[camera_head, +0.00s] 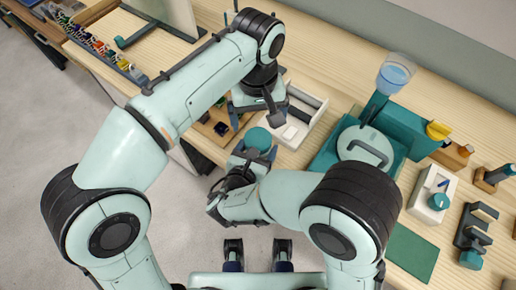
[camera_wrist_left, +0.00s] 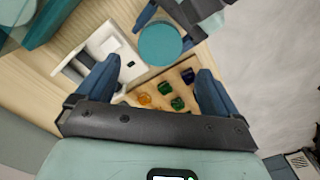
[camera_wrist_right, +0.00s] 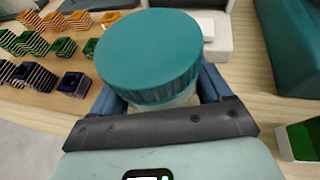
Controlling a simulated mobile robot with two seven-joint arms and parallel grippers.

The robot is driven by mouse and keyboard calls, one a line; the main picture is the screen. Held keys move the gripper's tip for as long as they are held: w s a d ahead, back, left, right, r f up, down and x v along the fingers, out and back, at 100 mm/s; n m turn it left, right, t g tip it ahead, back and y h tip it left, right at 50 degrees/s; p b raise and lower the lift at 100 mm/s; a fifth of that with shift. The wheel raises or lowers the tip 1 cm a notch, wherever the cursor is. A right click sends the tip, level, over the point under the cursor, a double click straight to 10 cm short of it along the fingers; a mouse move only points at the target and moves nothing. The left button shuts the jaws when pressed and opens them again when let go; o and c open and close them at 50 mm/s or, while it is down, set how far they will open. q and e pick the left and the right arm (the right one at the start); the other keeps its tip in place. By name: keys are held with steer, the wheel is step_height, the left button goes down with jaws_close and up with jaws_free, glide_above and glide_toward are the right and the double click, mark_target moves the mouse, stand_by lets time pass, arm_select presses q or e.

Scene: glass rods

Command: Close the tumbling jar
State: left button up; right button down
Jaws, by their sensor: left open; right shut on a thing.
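The jar has a round teal lid (camera_head: 258,138) over a clear body (camera_wrist_right: 183,98). The lid fills the middle of the right wrist view (camera_wrist_right: 150,50) and also shows in the left wrist view (camera_wrist_left: 160,44). It sits on top of the body; I cannot tell how tightly. My right gripper (camera_head: 256,157) is shut around the jar below the lid, and its fingers show on both sides in the right wrist view (camera_wrist_right: 160,98). My left gripper (camera_head: 254,114) is open and empty above the bench, close to the lid. Its fingers are spread in the left wrist view (camera_wrist_left: 152,88).
A wooden board (camera_wrist_right: 50,95) with several coloured glass pieces lies beside the jar. A white tray (camera_head: 310,112) stands behind it. To the right are a teal machine (camera_head: 330,155), a cup of blue liquid (camera_head: 396,75), a white box (camera_head: 424,208) and a green mat (camera_head: 411,252).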

mark_target(258, 138)
arm_select(q)
steer(key=shift+f, duration=0.1)
steer(key=shift+f, duration=3.9)
steer(key=c, duration=1.1)
steer(key=m, duration=0.3)
steer(key=shift+m, duration=0.4)
steer(key=m, duration=0.4)
steer(key=shift+m, duration=0.4)
steer(key=o, duration=1.2)
steer(key=shift+r, duration=0.1)
